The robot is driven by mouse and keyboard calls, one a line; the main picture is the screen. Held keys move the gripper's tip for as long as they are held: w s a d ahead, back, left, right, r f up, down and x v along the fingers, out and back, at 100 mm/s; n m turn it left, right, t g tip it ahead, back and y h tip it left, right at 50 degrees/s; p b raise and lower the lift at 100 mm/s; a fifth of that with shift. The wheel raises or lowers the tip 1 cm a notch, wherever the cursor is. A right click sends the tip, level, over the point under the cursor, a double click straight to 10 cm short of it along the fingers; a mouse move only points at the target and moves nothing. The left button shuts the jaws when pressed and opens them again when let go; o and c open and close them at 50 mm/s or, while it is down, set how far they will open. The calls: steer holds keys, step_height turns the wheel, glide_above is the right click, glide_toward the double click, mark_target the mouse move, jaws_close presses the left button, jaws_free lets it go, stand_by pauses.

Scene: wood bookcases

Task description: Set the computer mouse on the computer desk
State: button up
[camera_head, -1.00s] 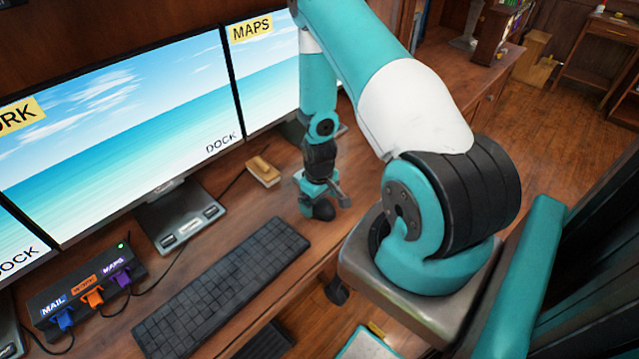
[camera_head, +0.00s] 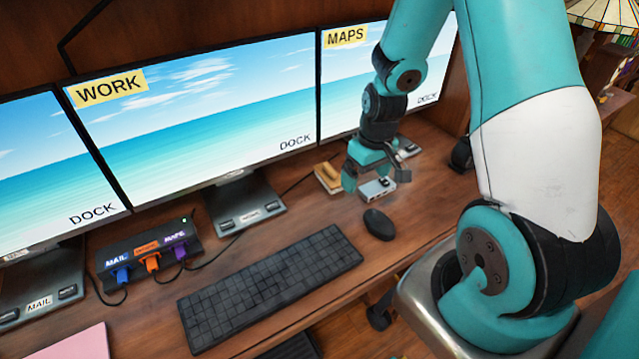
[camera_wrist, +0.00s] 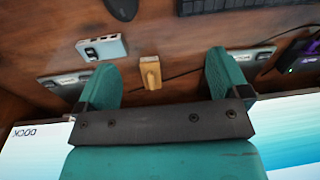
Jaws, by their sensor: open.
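The black computer mouse (camera_head: 379,224) lies on the wooden computer desk (camera_head: 285,218), just right of the keyboard's end. The mouse also shows at the top edge of the wrist view (camera_wrist: 124,8). My gripper (camera_head: 376,178) is above the desk behind the mouse, apart from it, near the right monitor. In the wrist view, my gripper (camera_wrist: 162,66) has its two teal fingers spread wide with nothing held between them.
A black keyboard (camera_head: 270,287) lies left of the mouse. A small silver box with ports (camera_head: 378,188) and a yellowish wooden block (camera_head: 327,178) lie on the desk near my gripper. Monitors (camera_head: 200,120) line the back. A cable hub (camera_head: 148,254) sits left.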

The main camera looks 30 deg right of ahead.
steer(key=a+r+n+y, duration=0.1)
steer(key=a+r+n, duration=0.1)
steer(key=a+r, duration=0.75)
steer(key=s+a+r+n+y, duration=0.2)
steer(key=s+a+r+n, duration=0.2)
steer(key=s+a+r, duration=0.8)
steer(key=s+a, duration=0.3)
steer(key=shift+s+r+n+g+y, duration=0.2)
steer(key=shift+s+n+g+y, duration=0.1)
steer(key=shift+n, duration=0.1)
